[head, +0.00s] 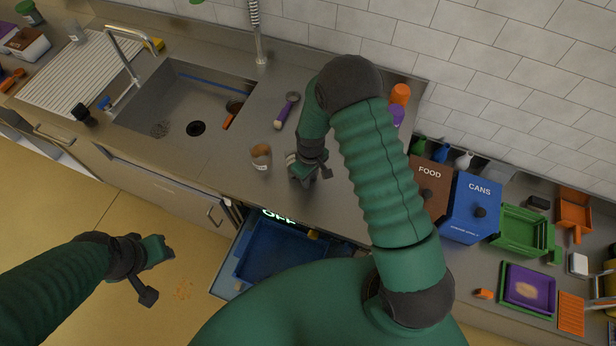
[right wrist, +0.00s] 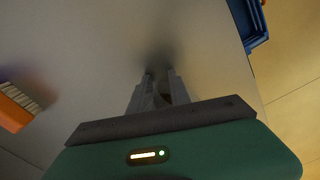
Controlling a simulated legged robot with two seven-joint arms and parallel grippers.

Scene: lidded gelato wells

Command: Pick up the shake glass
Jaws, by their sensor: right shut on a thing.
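A clear glass with brown contents (head: 261,157), which looks like the shake glass, stands upright on the steel counter right of the sink. My right gripper (head: 302,178) is low over the counter, just right of this glass and apart from it. In the right wrist view the right gripper's fingers (right wrist: 158,80) are close together, with a small brownish thing between them that I cannot make out. The glass is not clearly seen there. My left gripper (head: 160,250) hangs over the floor at the lower left, away from the counter; its jaws are not clear.
A purple-handled scoop (head: 285,111) lies behind the glass. The sink (head: 180,98) is to the left. An open blue drawer (head: 262,250) juts out below the counter. FOOD (head: 430,185) and CANS (head: 471,208) bins stand right. An orange brush (right wrist: 17,106) shows in the right wrist view.

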